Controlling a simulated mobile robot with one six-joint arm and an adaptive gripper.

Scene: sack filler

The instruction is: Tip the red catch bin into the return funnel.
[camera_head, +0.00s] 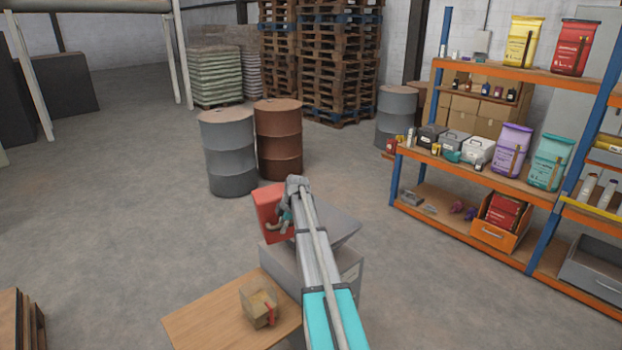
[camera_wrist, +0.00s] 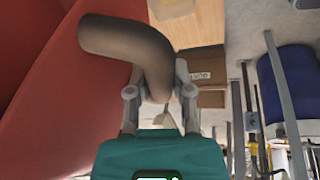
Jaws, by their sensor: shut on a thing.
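The red catch bin (camera_head: 268,206) is at the far end of my arm in the head view, close to the left rim of the grey funnel. It looks tilted; its inside cannot be seen clearly. In the wrist view its red wall (camera_wrist: 50,120) fills the left side. My gripper (camera_head: 284,218) is shut on the bin's curved dark handle (camera_wrist: 125,42), which runs between the fingers in the wrist view. The grey return funnel (camera_head: 340,232) has a sloping top on a grey box-like body (camera_head: 350,275); my arm hides much of it.
A wooden table (camera_head: 205,325) with a small carton (camera_head: 258,305) stands in front of the funnel. A grey drum (camera_head: 229,155) and a brown drum (camera_head: 279,140) stand behind the bin. Loaded orange shelving (camera_head: 470,225) is at right. The floor at left is clear.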

